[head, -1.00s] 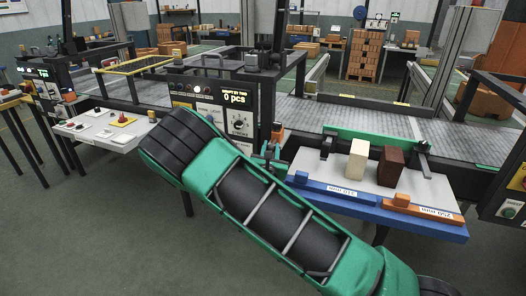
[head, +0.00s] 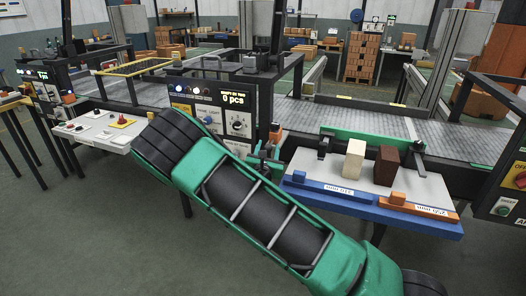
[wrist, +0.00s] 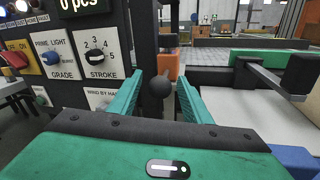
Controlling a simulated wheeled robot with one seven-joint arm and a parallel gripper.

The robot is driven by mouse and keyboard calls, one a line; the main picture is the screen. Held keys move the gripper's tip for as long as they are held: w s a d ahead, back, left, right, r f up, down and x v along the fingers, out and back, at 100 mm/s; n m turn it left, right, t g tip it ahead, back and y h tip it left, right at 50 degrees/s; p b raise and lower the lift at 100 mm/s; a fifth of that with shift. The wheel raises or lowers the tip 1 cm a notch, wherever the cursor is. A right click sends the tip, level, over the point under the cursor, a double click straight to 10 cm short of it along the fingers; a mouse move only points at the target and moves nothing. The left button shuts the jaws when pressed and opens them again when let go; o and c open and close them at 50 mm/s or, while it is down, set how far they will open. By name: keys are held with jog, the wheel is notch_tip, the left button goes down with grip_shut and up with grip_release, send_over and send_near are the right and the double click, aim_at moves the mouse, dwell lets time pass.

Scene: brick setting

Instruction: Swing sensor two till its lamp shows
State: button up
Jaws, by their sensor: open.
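I cannot tell which part is sensor two, and no label for it can be read. A dark ball knob (wrist: 160,87) stands between my gripper's green fingers in the wrist view, with an orange box (wrist: 168,66) behind it. My gripper (wrist: 160,95) is open, its fingers on either side of the knob; I cannot tell whether they touch it. In the head view my gripper (head: 266,158) is small and partly hidden by my arm, beside the control panel (head: 223,105). No lit sensor lamp can be made out near the knob.
The control panel, also in the wrist view (wrist: 72,95), stands close left of my fingers. To the right is a shelf (head: 345,205) with a cream block (head: 354,160), a brown block (head: 386,166) and a green rail (head: 372,141). A grey conveyor (head: 350,113) runs behind.

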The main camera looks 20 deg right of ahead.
jog(key=v, duration=1)
jog(key=shift+s+a, duration=0.2)
jog(key=shift+s, duration=0.1)
jog(key=shift+f, duration=0.1)
